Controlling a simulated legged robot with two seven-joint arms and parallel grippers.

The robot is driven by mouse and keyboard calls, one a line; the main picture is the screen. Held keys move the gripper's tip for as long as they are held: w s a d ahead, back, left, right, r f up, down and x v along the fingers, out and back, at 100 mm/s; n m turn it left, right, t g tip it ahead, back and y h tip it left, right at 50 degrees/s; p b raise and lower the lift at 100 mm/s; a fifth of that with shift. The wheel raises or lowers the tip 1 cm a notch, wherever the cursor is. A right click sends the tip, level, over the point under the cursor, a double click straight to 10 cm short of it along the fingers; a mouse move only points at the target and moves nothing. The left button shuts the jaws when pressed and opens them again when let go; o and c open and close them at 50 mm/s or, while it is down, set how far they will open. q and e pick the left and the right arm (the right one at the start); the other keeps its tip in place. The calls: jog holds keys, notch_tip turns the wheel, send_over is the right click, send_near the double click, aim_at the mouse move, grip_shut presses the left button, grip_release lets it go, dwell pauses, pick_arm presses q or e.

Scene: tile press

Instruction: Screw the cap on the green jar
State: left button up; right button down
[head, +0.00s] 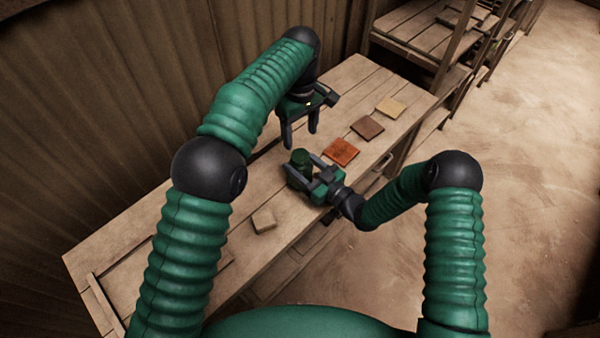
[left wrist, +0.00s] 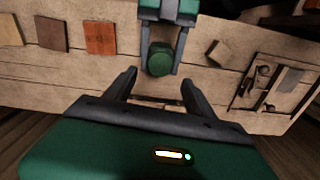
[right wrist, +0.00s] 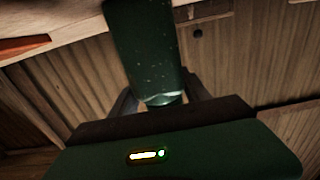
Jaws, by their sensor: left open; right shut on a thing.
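The green jar (head: 300,157) is a dark green cylinder over the wooden bench. My right gripper (head: 301,171) is shut on it, one finger on each side. In the left wrist view, the jar (left wrist: 160,58) shows its round green top between those fingers. In the right wrist view, the jar (right wrist: 145,50) fills the top middle. I cannot make out a separate cap in any view. My left gripper (head: 300,138) is open and empty above and behind the jar, its fingers pointing down.
On the bench (head: 180,225), a red tile (head: 342,152), a brown tile (head: 367,127) and a tan tile (head: 390,107) lie in a row. A beige block (head: 263,220) lies nearer. A framed tray (left wrist: 238,98) with small items is in the left wrist view. A corrugated wall stands behind.

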aim_at(300, 155)
pick_arm(q)
jog(key=n, duration=0.5)
jog(key=shift+n, duration=0.4)
jog(key=n, duration=0.4)
notch_tip(300, 155, down, 8)
